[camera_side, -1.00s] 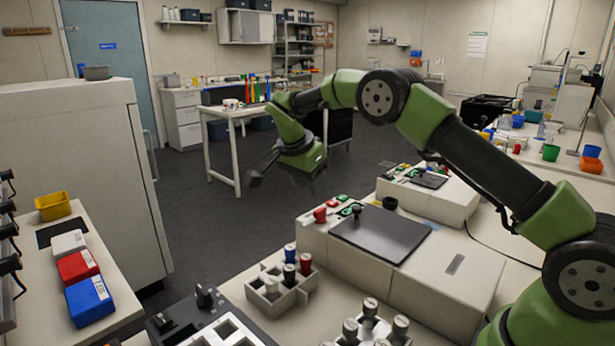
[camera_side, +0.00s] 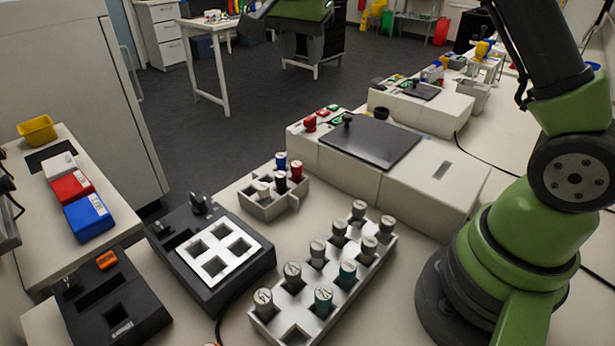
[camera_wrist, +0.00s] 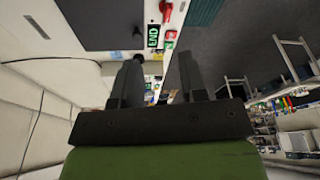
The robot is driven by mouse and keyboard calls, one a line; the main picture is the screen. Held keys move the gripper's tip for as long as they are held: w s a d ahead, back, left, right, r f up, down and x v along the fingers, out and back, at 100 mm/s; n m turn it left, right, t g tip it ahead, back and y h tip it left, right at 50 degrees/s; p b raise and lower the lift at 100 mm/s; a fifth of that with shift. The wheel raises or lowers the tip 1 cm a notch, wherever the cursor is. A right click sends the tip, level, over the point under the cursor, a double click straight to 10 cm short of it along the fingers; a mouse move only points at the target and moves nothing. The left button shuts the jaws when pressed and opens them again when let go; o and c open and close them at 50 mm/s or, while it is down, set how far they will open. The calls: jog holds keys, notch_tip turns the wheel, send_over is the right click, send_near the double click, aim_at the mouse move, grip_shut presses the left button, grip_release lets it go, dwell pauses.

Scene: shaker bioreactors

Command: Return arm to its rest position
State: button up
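My gripper (camera_wrist: 158,62) shows in the wrist view with its two dark fingers apart and nothing held between them. In the side view only part of my gripper (camera_side: 252,20) shows at the top edge, beside my green wrist, above the floor beyond the bench. The upper part of my arm runs out of the top of that view, so its full pose is hidden. The shaker with a flat dark platform (camera_side: 370,140) stands empty on the bench. Its platform also shows in the wrist view (camera_wrist: 100,22), near a red knob (camera_wrist: 166,10) and a green END label.
A white rack (camera_side: 292,305) with several grey- and teal-capped tubes stands in front of my base. A smaller rack (camera_side: 268,207) holds several tubes. A black device (camera_side: 228,275) with square wells, a second shaker (camera_side: 425,108) and coloured boxes (camera_side: 88,216) stand nearby. Open floor lies beyond.

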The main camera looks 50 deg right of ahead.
jog(key=s+a+r+n+t+y, duration=0.4)
jog(key=s+r, duration=0.3)
jog(key=s, duration=0.4)
jog(key=s+a+f+n+t, duration=0.1)
jog(key=s+a+n, duration=0.1)
jog(key=s, duration=0.4)
jog(key=s+a+f+n+y, duration=0.1)
jog(key=s+n, duration=0.3)
jog(key=s, duration=0.3)
jog(key=shift+s+a+f+n+t, duration=0.15)
jog(key=shift+s+a+n+t, duration=0.1)
jog(key=shift+a+n+t, duration=0.15)
